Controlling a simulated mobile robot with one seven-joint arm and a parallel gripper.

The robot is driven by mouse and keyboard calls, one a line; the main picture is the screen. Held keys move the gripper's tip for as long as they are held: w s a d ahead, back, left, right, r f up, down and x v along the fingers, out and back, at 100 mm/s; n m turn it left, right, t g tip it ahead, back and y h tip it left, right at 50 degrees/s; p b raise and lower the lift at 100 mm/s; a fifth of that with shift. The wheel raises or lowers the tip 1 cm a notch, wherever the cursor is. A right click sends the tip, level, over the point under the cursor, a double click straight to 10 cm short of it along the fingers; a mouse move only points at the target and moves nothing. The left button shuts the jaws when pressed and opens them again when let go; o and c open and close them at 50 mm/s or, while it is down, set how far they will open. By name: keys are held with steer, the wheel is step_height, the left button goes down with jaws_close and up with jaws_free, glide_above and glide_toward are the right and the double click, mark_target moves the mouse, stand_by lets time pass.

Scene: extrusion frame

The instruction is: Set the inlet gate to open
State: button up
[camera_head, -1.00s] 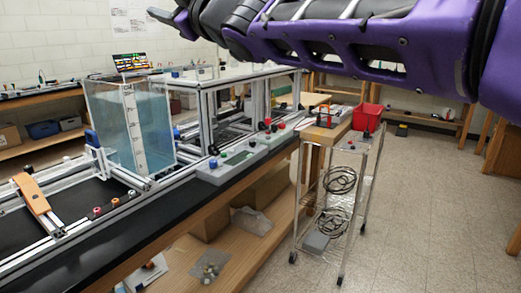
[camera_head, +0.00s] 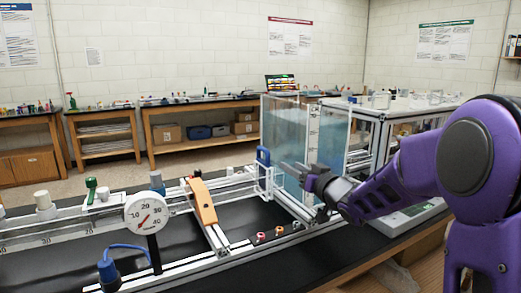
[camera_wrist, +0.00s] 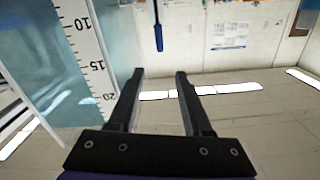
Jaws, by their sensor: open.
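My gripper (camera_head: 292,170) is in front of the clear water tank (camera_head: 283,118), with its jaws pointing left. In the wrist view its two dark fingers (camera_wrist: 158,72) are apart with nothing between them. A blue handle (camera_head: 263,157) stands upright on a pale frame at the tank's left end, left of my fingertips and apart from them. It may belong to the inlet gate; no label is readable. A blue-tipped hanging rod (camera_wrist: 158,38) shows beyond the fingers in the wrist view. I cannot tell whether the gate is open or closed.
An orange lever (camera_head: 202,201) crosses the channel left of the tank. A round dial gauge (camera_head: 147,214) stands in front of the channel. Red and orange knobs (camera_head: 262,236) sit on the near rail. A numbered scale (camera_wrist: 82,50) is close on the wrist view's left.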

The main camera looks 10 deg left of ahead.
mark_target(266, 151)
steer(key=x, duration=1.7)
steer(key=shift+w+a, duration=0.1)
steer(key=shift+a, duration=0.1)
steer(key=shift+c, duration=0.2)
jaws_close()
stand_by(0.7)
